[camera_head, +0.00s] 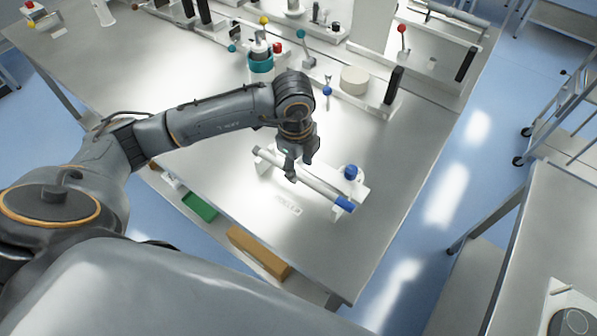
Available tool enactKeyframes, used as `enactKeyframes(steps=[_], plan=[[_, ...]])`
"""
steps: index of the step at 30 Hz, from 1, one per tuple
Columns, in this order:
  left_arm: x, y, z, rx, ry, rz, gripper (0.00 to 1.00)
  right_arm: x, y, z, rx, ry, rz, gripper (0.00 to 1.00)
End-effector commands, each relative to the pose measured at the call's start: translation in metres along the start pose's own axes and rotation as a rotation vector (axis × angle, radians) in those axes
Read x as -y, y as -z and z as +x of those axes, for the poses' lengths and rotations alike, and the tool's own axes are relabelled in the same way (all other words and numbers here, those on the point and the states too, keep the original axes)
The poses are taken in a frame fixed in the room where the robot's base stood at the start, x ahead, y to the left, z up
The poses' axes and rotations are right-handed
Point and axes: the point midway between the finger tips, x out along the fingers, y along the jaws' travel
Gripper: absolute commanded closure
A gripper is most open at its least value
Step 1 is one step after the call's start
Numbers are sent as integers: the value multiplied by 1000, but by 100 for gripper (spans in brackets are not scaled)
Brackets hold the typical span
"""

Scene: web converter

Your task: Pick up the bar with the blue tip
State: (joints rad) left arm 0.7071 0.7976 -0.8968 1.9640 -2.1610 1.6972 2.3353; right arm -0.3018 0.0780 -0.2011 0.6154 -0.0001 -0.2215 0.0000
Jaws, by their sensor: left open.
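The bar (318,188) is a pale grey rod with a blue tip (343,208) at its lower right end. It lies slantwise on a white holder (358,190) on the steel table. My left gripper (291,172) points down over the left half of the bar. It is open, and its fingers are at the bar or just above it; I cannot tell if they touch it. The gripper hides a part of the bar. My right gripper is not in view.
A blue knob (350,172) stands on the holder close to the blue tip. Behind are a white cylinder (354,80), a black post (393,86) and a teal-banded container (261,62).

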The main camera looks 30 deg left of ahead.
Motion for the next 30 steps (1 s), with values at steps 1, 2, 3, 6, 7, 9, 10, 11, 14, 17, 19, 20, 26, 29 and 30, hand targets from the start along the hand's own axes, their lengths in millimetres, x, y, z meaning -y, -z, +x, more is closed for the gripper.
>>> enactKeyframes(steps=[1,2,3,6,7,9,10,11,14,17,19,20,26,29,30], plan=[[0,0,3,1,-6,-1,55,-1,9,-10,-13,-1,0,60],[1,0,7,0,-6,-1,55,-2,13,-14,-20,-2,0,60],[1,0,14,1,-7,-1,55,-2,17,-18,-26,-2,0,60],[2,0,30,0,-4,-1,55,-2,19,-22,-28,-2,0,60],[2,0,34,0,-4,-1,55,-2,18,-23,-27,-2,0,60],[2,0,39,0,-3,1,55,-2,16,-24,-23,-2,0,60],[3,0,41,0,-2,1,55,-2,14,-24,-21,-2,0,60],[3,0,42,0,-1,1,55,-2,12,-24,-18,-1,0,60],[3,0,43,0,0,1,55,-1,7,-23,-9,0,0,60],[3,0,43,0,0,1,57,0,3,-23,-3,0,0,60],[3,0,43,0,0,1,71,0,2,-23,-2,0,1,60],[3,0,43,0,0,1,78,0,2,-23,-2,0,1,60],[3,0,42,0,0,1,100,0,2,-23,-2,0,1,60],[3,0,42,0,0,1,100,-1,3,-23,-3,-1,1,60],[3,0,42,0,0,1,100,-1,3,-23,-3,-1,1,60]])
